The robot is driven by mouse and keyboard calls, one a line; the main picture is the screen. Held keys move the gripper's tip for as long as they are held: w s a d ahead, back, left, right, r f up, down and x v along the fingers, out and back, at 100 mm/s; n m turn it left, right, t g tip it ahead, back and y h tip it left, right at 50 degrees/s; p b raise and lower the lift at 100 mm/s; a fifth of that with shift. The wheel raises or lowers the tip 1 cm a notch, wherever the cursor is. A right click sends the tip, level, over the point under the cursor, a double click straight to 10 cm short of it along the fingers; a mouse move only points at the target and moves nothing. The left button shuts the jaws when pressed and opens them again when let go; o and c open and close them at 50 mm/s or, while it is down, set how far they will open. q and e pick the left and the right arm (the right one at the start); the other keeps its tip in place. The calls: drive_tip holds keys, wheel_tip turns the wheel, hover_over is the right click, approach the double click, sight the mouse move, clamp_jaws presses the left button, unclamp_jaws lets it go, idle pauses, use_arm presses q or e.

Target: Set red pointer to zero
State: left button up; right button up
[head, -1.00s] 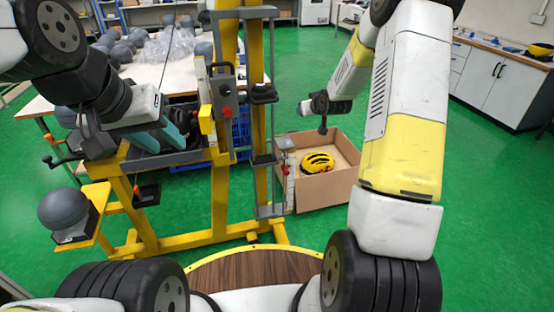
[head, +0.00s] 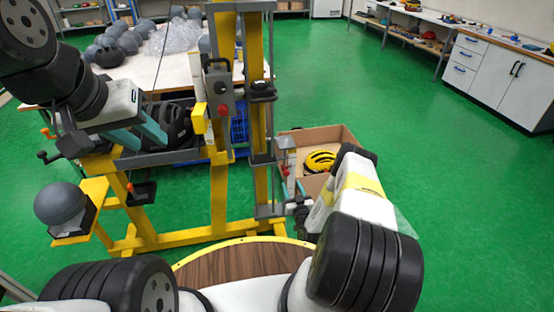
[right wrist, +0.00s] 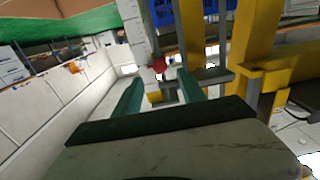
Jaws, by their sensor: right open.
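The red pointer (head: 285,171) is a small red mark on the upright scale (head: 292,163) at the right side of the yellow tower. In the right wrist view a red piece (right wrist: 158,65) shows just beyond the fingertips, beside a pale upright strip. My right gripper (right wrist: 160,90) is open, its two teal fingers apart with nothing seen gripped. In the head view its fingers are hard to make out near the scale's foot. The scale reading is too small to tell. My left gripper (head: 140,134) has its teal fingers apart over the grey tray at left.
The yellow tower (head: 220,200) stands in front, with a grey control box (head: 219,92) bearing a red button. A cardboard box (head: 345,142) with a yellow helmet (head: 319,161) stands close behind the scale. A grey headform (head: 60,204) sits at left. Green floor is clear at right.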

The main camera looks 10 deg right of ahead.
sight(287, 174)
drive_tip(key=w, duration=0.7)
drive_tip(key=shift+w+a, duration=0.15)
drive_tip(key=shift+w, duration=0.15)
drive_tip(key=shift+c, duration=0.2)
clamp_jaws()
idle(0.9)
